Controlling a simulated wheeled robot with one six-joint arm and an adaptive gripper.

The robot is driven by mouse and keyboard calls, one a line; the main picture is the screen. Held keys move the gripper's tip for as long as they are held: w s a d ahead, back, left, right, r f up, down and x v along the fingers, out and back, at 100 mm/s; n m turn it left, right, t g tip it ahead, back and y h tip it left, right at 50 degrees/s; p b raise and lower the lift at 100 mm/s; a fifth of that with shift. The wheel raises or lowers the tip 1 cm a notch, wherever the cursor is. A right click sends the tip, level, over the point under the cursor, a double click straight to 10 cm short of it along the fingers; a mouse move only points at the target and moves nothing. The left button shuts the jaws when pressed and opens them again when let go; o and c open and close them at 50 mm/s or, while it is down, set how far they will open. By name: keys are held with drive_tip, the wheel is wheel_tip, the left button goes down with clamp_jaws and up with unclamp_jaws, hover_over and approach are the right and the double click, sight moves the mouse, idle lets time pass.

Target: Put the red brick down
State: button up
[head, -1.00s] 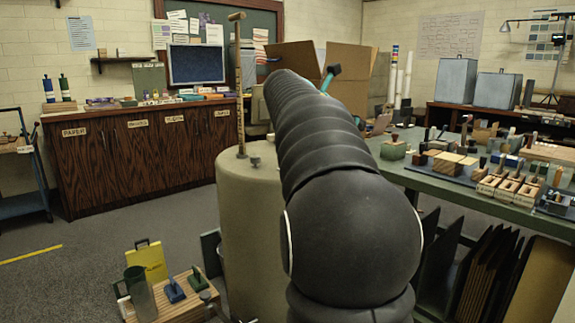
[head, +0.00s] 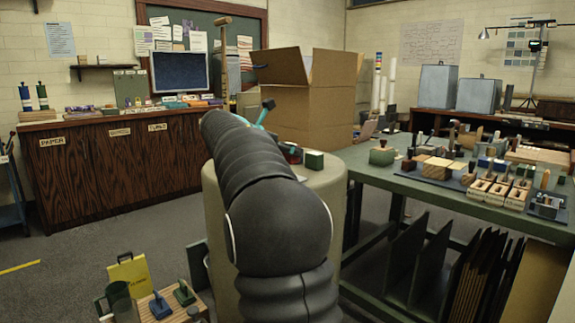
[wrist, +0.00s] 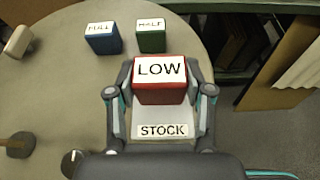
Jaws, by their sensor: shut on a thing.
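My gripper (wrist: 160,78) is shut on the red brick (wrist: 160,92), which has a white top reading LOW. It holds the brick upright over the far part of a pale patch (wrist: 189,115) with a STOCK label, on the round grey drum top (wrist: 50,95). I cannot tell whether the brick touches the surface. A blue brick (wrist: 103,44) reading FULL and a green brick (wrist: 151,42) reading HALF stand beyond it, apart from it. In the head view, the red brick (head: 291,152) shows partly beside my arm, with the green brick (head: 314,160) near it.
A beige knob-like object (wrist: 18,42) and a dark knob (wrist: 20,145) are at the left of the drum top. A cardboard box (head: 312,105) stands behind the drum. A green table (head: 450,200) with stamps and blocks is close on the right.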

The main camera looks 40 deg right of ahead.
drive_tip(key=shift+f+b, duration=0.45)
drive_tip(key=shift+f, duration=1.5)
drive_tip(key=shift+f, duration=0.1)
drive_tip(key=shift+f, duration=0.1)
drive_tip(key=o, duration=1.1)
drive_tip(key=shift+o, duration=0.2)
drive_tip(key=shift+a+r, duration=0.25)
drive_tip(key=shift+r, duration=0.05)
drive_tip(key=v, duration=1.1)
drive_tip(key=shift+a+p, duration=0.2)
drive_tip(key=shift+p, duration=0.15)
